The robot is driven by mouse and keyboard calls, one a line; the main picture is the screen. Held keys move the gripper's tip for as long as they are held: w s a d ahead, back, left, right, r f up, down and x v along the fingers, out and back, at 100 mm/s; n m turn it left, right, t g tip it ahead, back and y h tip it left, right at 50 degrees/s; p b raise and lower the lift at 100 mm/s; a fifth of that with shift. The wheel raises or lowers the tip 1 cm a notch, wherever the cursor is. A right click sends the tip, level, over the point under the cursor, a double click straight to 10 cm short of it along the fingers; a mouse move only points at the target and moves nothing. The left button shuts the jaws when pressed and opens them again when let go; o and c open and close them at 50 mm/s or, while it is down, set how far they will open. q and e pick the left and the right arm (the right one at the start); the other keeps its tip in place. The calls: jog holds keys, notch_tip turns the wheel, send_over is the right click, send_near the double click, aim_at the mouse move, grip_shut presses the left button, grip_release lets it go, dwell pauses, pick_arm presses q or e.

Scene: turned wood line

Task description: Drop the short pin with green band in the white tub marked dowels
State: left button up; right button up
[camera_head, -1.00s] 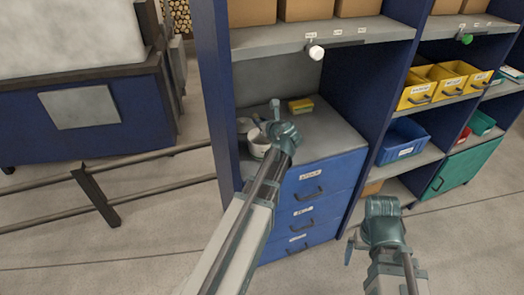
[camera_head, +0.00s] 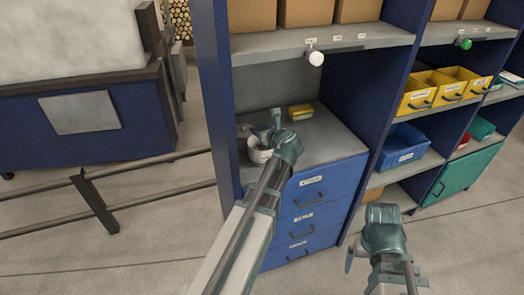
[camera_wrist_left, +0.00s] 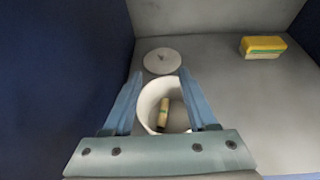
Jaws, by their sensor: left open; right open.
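The white tub (camera_head: 258,155) stands on the counter above the blue drawers; any marking on it is hidden. In the left wrist view the tub (camera_wrist_left: 146,97) is seen from above, and a short pale pin with a green band (camera_wrist_left: 164,112) lies inside it. My left gripper (camera_wrist_left: 165,88) is open and empty over the tub, one finger at each side; I cannot tell whether the fingers touch the rim. In the head view the left gripper (camera_head: 275,128) hides part of the tub. My right gripper (camera_head: 383,218) hangs over the floor, away from the counter, open.
A round white lid (camera_wrist_left: 162,61) lies behind the tub. A yellow and green block (camera_wrist_left: 262,46) lies further back right. A dark blue side wall (camera_head: 219,90) stands close on the left, and a shelf (camera_head: 280,44) overhangs the counter. The counter's right part is clear.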

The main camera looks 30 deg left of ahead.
pick_arm(q)
jog(key=p+v, duration=0.4)
jog(key=v, duration=0.9)
jog(key=shift+p, duration=0.3)
jog(key=shift+s, duration=0.1)
jog(key=s+d+f+n+g+h, duration=0.4)
jog(key=s+d+f+n, duration=0.2)
jog(key=s+d+n, duration=0.3)
jog(key=s+d+f+n+g+h, duration=0.4)
jog(key=s+d+f+n, duration=0.3)
jog(key=d+n, duration=0.5)
jog(key=s+d+h, duration=0.1)
jog(key=s+d, duration=0.1)
jog(key=d, duration=0.2)
jog(key=shift+f+n+h, duration=0.2)
jog(key=shift+n+h, duration=0.1)
